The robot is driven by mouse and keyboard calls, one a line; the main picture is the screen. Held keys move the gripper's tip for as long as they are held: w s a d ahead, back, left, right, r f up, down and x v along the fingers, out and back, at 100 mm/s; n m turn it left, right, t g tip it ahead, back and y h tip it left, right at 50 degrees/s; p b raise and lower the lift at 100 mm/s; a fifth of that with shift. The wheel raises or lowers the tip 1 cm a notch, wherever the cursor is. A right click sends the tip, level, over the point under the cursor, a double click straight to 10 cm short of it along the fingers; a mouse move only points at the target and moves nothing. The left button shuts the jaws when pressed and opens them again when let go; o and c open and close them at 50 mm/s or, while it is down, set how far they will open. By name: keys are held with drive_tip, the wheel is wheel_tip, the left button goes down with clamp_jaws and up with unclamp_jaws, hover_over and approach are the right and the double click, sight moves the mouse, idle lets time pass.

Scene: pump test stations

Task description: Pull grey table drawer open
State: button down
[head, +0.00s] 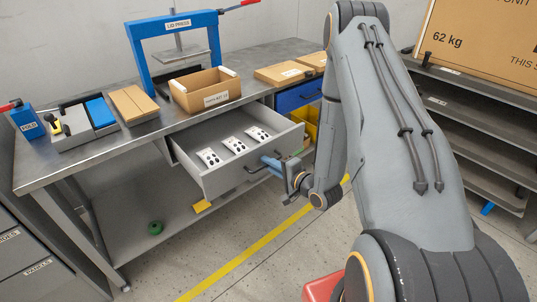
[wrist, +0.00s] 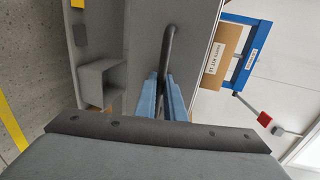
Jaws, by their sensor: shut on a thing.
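The grey table drawer (head: 225,179) stands pulled out from under the grey metal table (head: 55,169) in the head view. Several white packs with dark dots (head: 236,145) lie inside it. A dark bar handle (head: 257,166) is on its front. My gripper (head: 271,162) is at the handle, and its blue fingers are shut on it. In the wrist view the dark handle (wrist: 168,45) runs between the blue fingers (wrist: 163,88), next to the grey drawer front (wrist: 143,40). The fingertips' exact contact is partly hidden in the head view.
On the table are a blue press (head: 140,50), an open cardboard box (head: 205,91) and a tray (head: 75,124). A blue drawer (head: 298,94) is shut, right of the open one. Grey shelves (head: 470,110) stand at the right. Yellow-lined floor (head: 240,264) lies in front.

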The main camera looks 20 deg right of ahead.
drive_tip(key=shift+s+d, duration=0.2)
drive_tip(key=shift+s, duration=0.3)
drive_tip(key=c, duration=2.1)
unclamp_jaws()
drive_tip(key=v, duration=0.7)
drive_tip(key=shift+s+d, duration=0.1)
drive_tip(key=shift+s, duration=0.3)
